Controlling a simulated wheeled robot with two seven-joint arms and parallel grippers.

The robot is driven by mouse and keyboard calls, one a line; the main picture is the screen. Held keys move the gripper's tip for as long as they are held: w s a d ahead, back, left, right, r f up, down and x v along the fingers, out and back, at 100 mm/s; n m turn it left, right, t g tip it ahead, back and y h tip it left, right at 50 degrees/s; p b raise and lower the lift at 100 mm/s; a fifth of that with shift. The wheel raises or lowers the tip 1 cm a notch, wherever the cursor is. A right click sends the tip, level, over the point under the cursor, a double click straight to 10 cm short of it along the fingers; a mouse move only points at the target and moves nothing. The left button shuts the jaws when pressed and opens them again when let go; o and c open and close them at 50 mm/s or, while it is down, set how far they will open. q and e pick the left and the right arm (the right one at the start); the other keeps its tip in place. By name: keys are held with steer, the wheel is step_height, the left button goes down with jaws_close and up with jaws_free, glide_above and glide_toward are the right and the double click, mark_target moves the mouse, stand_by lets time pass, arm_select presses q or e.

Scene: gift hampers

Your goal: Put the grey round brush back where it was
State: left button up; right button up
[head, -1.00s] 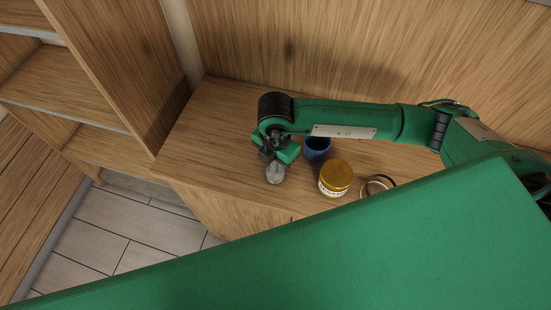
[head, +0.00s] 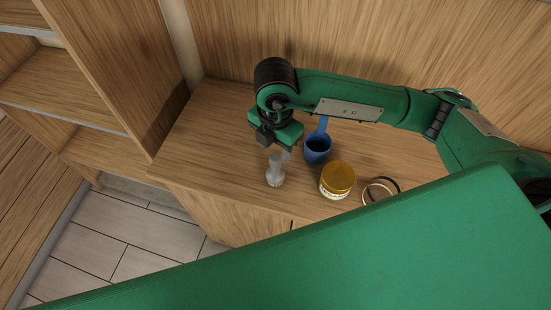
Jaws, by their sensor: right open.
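The grey round brush (head: 275,172) stands on the wooden cabinet top near its front edge, left of a blue cup. My right gripper (head: 282,147) is open just above and behind the brush, with its fingers pointing down. The brush looks upright and free of the fingers, though the gap between them is small in this view. My left gripper is not in view.
A blue cup with a long handle (head: 317,149), a gold-lidded jar (head: 337,180) and a ring-shaped item (head: 381,191) stand to the right of the brush. The wooden cabinet top (head: 215,130) is clear at the left. Shelves (head: 70,90) stand further left.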

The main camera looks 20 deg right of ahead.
steer(key=shift+r+b, duration=0.3)
steer(key=shift+r, duration=1.95)
steer(key=shift+s+f, duration=0.1)
